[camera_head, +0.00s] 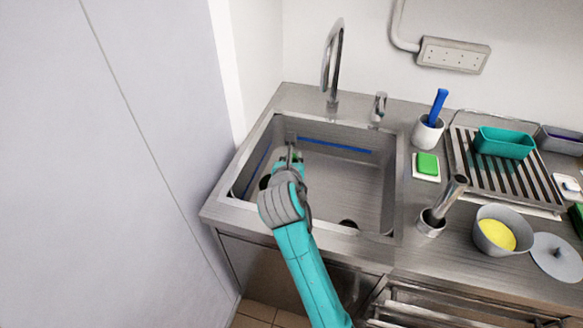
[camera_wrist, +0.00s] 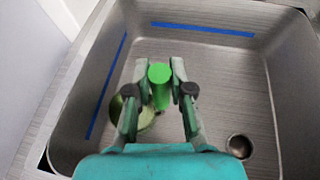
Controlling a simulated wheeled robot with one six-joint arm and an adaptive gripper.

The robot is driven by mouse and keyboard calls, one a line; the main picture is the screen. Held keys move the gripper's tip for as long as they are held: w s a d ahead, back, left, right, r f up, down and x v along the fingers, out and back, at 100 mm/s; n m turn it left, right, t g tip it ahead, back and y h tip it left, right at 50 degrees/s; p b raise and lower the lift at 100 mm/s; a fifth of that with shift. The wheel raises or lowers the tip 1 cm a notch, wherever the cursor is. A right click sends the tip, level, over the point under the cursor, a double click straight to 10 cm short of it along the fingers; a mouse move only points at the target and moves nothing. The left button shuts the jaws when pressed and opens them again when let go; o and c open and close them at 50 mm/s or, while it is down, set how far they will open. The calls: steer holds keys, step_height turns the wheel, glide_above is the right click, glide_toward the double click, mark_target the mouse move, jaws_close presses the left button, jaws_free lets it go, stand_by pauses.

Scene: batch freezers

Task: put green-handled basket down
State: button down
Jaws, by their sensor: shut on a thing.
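My gripper (camera_head: 290,157) reaches down into the left part of the steel sink (camera_head: 345,195). In the wrist view my gripper (camera_wrist: 159,68) is shut on the upright green handle (camera_wrist: 160,85) of the basket, with one finger on each side. The basket's round body (camera_wrist: 147,116) shows only in part below the handle, mostly hidden by the left finger. In the head view my gripper and arm hide most of the basket. I cannot tell whether the basket touches the sink floor.
The drain (camera_wrist: 239,146) is to the right of the basket. Blue strips (camera_wrist: 203,29) run along the sink walls. A tap (camera_head: 332,60) stands behind the sink. A green sponge (camera_head: 428,164), a drying rack (camera_head: 500,170) and a grey bowl (camera_head: 503,230) are on the right counter.

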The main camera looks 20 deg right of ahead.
steer(key=shift+f, duration=1.55)
steer(key=c, duration=1)
jaws_free()
steer(key=shift+c, duration=0.2)
steer(key=shift+s+r, duration=0.1)
steer(key=shift+r, duration=0.1)
steer(key=v, duration=1.1)
steer(key=shift+s+a, duration=0.25)
steer(key=shift+s, duration=0.1)
steer(key=shift+r, duration=0.1)
